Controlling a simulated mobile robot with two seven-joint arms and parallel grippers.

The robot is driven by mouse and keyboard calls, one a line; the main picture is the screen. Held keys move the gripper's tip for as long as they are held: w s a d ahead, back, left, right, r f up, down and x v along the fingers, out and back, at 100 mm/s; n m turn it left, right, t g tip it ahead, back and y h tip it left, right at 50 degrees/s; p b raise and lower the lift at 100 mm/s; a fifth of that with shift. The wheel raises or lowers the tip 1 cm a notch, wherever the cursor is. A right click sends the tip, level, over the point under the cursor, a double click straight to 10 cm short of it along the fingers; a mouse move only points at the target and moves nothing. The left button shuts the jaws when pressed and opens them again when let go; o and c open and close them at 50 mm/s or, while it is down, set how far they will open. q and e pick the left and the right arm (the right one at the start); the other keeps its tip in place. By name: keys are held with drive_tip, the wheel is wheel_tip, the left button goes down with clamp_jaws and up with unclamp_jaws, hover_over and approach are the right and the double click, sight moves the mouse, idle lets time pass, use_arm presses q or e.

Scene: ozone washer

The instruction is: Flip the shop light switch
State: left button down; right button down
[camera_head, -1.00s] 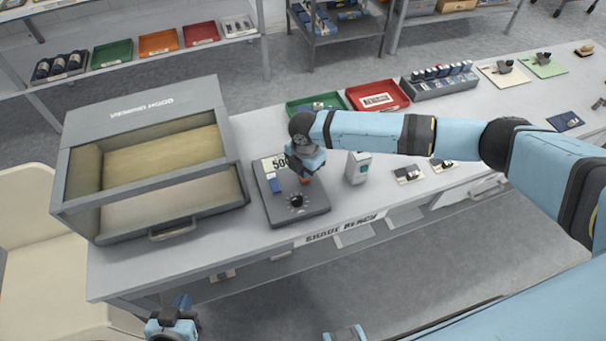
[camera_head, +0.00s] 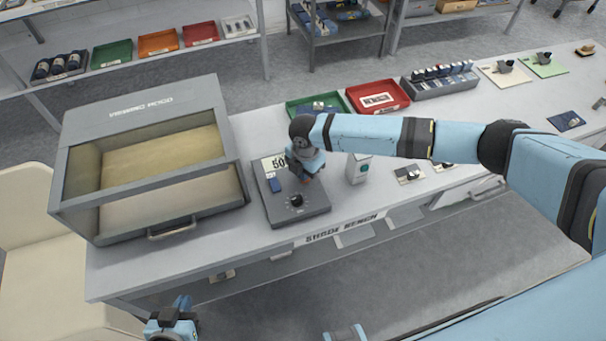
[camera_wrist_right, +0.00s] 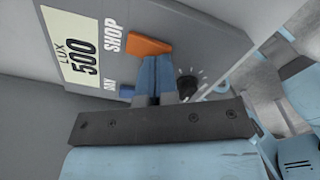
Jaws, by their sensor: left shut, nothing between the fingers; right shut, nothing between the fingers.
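My right gripper (camera_head: 308,176) is over the box, shut and empty. Its fingertips (camera_wrist_right: 154,60) are right at the orange switch; I cannot tell whether they touch it. In the head view my gripper mostly hides that switch. My left gripper (camera_head: 183,302) is shut and empty, below the bench's front edge.
A large grey glass-topped cabinet (camera_head: 150,110) stands left of the box. A small white-grey container (camera_head: 359,168) stands close to its right. Green (camera_head: 293,106) and red (camera_head: 405,99) trays lie behind. Small switch plates (camera_head: 408,175) lie further right on the bench.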

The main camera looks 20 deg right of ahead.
drive_tip(key=shift+f+b, duration=0.35)
drive_tip(key=shift+f, duration=0.45)
drive_tip(key=shift+r, duration=0.2)
wheel_tip(320, 180, up, 3)
drive_tip(key=p, duration=0.3)
drive_tip(key=shift+r+p, duration=0.2)
drive_tip(key=shift+p, duration=0.1)
drive_tip(key=shift+r+p, duration=1.65)
drive_tip(key=shift+r, duration=0.05)
drive_tip(key=shift+f, duration=0.1)
